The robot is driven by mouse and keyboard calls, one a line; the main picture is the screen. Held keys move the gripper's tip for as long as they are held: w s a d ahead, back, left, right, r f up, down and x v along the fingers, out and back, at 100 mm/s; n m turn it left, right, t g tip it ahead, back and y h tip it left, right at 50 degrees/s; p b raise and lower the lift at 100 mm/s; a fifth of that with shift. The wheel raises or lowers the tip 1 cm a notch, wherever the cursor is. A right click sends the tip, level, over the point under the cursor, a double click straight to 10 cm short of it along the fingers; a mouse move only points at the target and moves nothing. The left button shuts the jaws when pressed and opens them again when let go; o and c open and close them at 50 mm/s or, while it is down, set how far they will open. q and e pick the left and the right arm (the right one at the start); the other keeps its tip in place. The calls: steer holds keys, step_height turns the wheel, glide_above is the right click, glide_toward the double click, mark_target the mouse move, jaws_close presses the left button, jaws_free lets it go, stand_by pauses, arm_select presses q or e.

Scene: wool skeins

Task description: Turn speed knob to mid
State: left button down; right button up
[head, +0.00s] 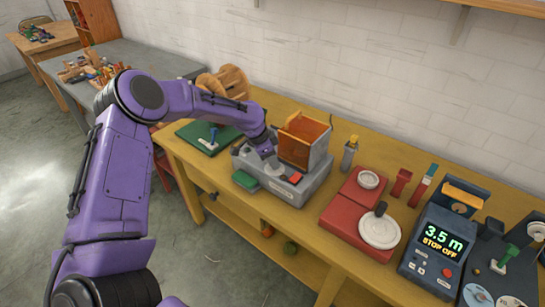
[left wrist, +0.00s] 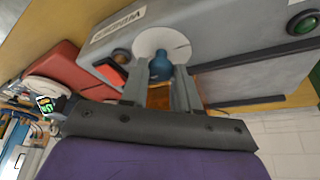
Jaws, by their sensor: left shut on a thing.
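The speed knob is a small blue knob (left wrist: 161,66) on a round white dial (left wrist: 150,38), seen in the left wrist view on the face of a grey machine. My left gripper (left wrist: 161,88) is shut on the knob, one finger on each side of it. A thin dark mark shows on the dial's right part; I cannot tell which setting the knob points to. In the head view my left gripper (head: 271,161) reaches down to the top of the grey machine (head: 288,191), and hides the knob. My right gripper is not in view.
The machine carries an orange-fronted box (head: 303,141), a red part (head: 295,178) and a green part (head: 245,180). On the yellow bench to its right are a red scale-like stand (head: 340,215) and a display unit (head: 437,248) reading "3.5 m STOP OFF". A green board (head: 200,140) lies to the left.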

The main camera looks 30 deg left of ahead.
arm_select(q)
steer(key=n+p, duration=0.1)
steer(key=n+y+p, duration=0.1)
steer(key=n+p, duration=0.1)
steer(key=n, duration=0.1)
steer(key=shift+d+r+t, duration=0.1)
steer(key=shift+r+t, duration=0.15)
steer(key=shift+t, duration=0.15)
steer(key=n+y+p, duration=0.2)
steer(key=n+p, duration=0.1)
steer(key=n, duration=0.1)
steer(key=shift+d+n, duration=0.15)
steer(key=shift+n, duration=0.25)
steer(key=n+p, duration=0.1)
steer(key=n+y+p, duration=0.1)
steer(key=n, duration=0.1)
steer(key=shift+d+f+n+y, duration=0.1)
steer(key=shift+d+n+y, duration=0.05)
steer(key=shift+n+y, duration=0.15)
steer(key=shift+n+g+y, duration=0.3)
steer(key=shift+n+y, duration=0.3)
steer(key=shift+n, duration=1.3)
steer(key=shift+f, duration=0.1)
steer(key=c, duration=0.8)
jaws_free()
steer(key=shift+d, duration=0.1)
steer(key=shift+c, duration=0.2)
